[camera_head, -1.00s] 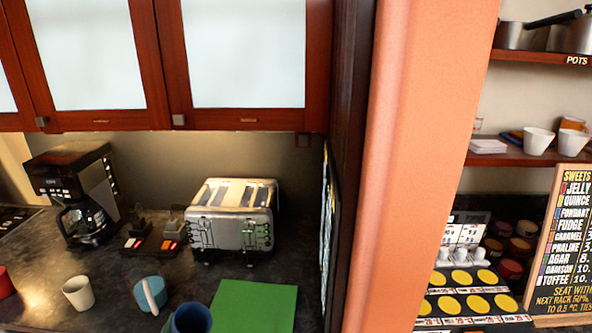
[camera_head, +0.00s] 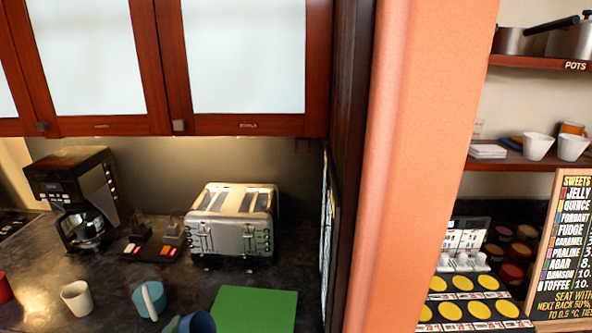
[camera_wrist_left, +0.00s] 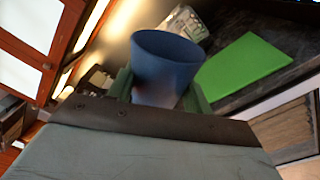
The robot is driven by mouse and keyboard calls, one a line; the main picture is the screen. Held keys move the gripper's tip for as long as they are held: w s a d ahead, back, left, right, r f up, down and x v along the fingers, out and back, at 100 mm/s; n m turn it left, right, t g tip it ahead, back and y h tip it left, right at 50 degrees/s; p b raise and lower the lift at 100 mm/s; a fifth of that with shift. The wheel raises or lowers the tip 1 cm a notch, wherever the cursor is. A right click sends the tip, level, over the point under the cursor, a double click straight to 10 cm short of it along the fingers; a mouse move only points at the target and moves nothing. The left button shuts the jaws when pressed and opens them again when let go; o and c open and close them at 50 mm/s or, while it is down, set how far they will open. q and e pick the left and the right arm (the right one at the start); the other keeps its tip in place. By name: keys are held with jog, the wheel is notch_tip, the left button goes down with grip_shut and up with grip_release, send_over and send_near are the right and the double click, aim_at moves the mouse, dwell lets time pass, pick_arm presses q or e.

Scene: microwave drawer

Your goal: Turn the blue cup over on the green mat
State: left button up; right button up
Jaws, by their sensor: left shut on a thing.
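The blue cup (camera_head: 201,321) is at the bottom edge of the head view, partly cut off, just left of the green mat (camera_head: 262,309). My left gripper (camera_head: 174,324) shows only in small part at the cup's left side. In the left wrist view, the blue cup (camera_wrist_left: 165,75) sits between the green fingers of my left gripper (camera_wrist_left: 160,92), which is shut on it. Its rim points away from the wrist. The green mat (camera_wrist_left: 243,70) lies flat and bare beyond it to the right. My right gripper is not in view.
A teal cup (camera_head: 154,303) with a pale handle and a white cup (camera_head: 76,298) stand left of the blue cup. A red cup (camera_head: 5,289) is at the left edge. A toaster (camera_head: 235,222) and a coffee maker (camera_head: 75,195) stand behind. An orange pillar (camera_head: 425,170) rises at the right.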

pick_arm(q)
jog(key=m, duration=0.6)
dwell(0.3)
notch_tip(320, 180, down, 10)
jog(key=b, duration=1.8)
notch_tip(320, 180, up, 10)
jog(key=p, duration=1.3)
jog(key=shift+r, duration=0.1)
